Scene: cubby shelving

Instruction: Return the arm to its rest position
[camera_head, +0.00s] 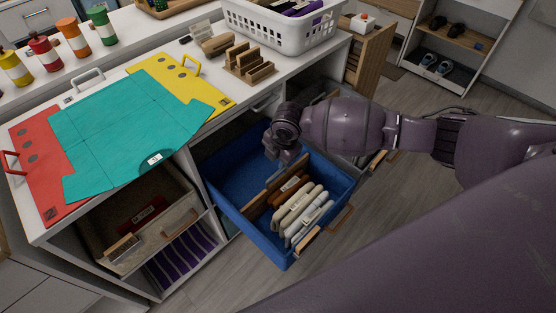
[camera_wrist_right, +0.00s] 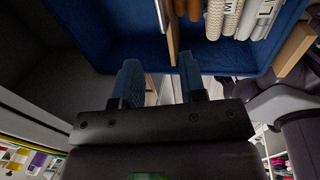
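My right arm reaches in from the right in the head view, with its purple links over the open blue drawer. My right gripper (camera_head: 284,154) hangs over the back part of this blue drawer (camera_head: 233,178), beside the wooden divider. In the right wrist view its two blue fingers (camera_wrist_right: 160,82) stand apart with a gap between them, and nothing is held there. The drawer wall (camera_wrist_right: 105,30) shows beyond the fingers. Whether the fingertips touch the drawer cannot be told. My left gripper is in neither view.
The drawer holds a row of folded cream and brown items (camera_head: 298,208). A teal folding board (camera_head: 135,130) lies on the white counter, near a wooden rack (camera_head: 248,66) and a white basket (camera_head: 285,32). An open compartment (camera_head: 150,225) is left of the drawer. Floor is free at right.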

